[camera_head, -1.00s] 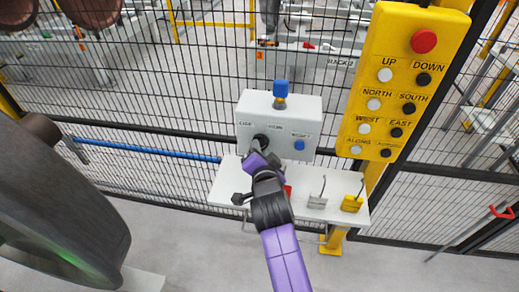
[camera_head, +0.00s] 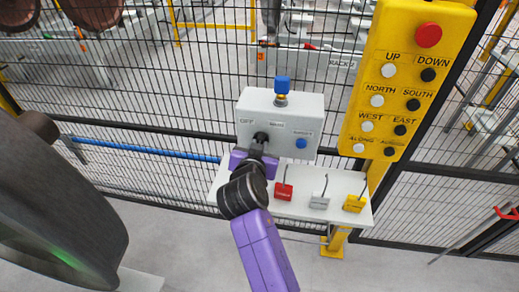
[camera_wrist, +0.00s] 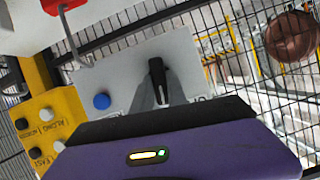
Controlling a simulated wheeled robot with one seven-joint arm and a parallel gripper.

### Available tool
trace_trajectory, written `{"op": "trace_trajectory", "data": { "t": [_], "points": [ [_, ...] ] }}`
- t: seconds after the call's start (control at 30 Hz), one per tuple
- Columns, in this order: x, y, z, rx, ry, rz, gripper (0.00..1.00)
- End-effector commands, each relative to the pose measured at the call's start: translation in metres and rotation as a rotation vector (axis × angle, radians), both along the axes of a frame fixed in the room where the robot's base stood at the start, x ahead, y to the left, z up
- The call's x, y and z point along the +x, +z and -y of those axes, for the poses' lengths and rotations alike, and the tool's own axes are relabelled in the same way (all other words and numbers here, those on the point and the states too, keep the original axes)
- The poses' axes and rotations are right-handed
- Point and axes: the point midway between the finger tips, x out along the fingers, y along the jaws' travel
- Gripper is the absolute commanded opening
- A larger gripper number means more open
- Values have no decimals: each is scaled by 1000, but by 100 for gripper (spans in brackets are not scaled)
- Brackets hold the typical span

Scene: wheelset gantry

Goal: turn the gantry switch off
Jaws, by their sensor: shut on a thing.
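The grey switch box (camera_head: 248,108) hangs in front of the mesh fence, with a black rotary switch (camera_head: 261,136) at its left, below small lettering that seems to read OFF and MAIN. A blue RESET button (camera_head: 301,143) is at its right. In the wrist view, the black switch handle (camera_wrist: 157,75) stands between the two grey fingers of my gripper (camera_wrist: 158,96), which is shut on it. In the head view, my gripper (camera_head: 255,155) reaches the switch from below. The handle's exact pointing direction is hard to tell.
A blue-capped fitting (camera_head: 282,88) stands on the box. A white shelf (camera_head: 228,200) below carries red (camera_head: 284,191), grey (camera_head: 320,202) and yellow (camera_head: 354,203) padlocks. A yellow button pendant (camera_head: 390,60) with a red stop button stands right. The mesh fence lies behind.

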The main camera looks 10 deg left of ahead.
Motion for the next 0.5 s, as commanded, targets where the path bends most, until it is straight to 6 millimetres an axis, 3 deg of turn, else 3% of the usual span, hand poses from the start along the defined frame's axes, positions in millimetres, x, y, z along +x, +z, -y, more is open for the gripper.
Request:
{"op": "trace_trajectory", "data": {
  "t": [0.5],
  "points": [
    [0,-3,-3,-490,0,-18,0]
  ]
}}
